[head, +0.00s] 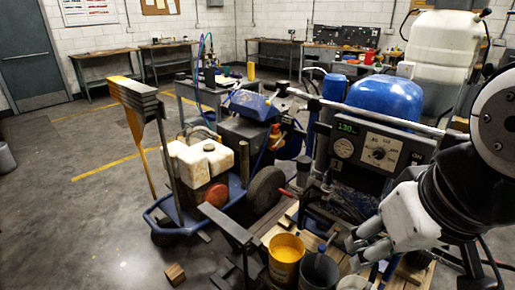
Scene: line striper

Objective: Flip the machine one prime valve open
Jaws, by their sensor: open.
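A line striper with a grey control panel (380,150) stands at the right. Its panel has a lit green display, a round gauge and a knob, with a blue rounded tank (386,98) behind. A small red-tipped lever (286,193) sticks out low at its left side. I cannot tell for certain whether this is the prime valve or which way it is set. My gripper (362,245) is open and empty, below the panel and to the right of the red tip, apart from it. My arm hides the machine's lower right part.
A second blue-framed striper with a cream tank (201,160) stands to the left. A yellow-filled bucket (286,257) and a dark bucket (319,268) stand in front. A wood block (175,274) lies on the floor. The left floor is mostly clear.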

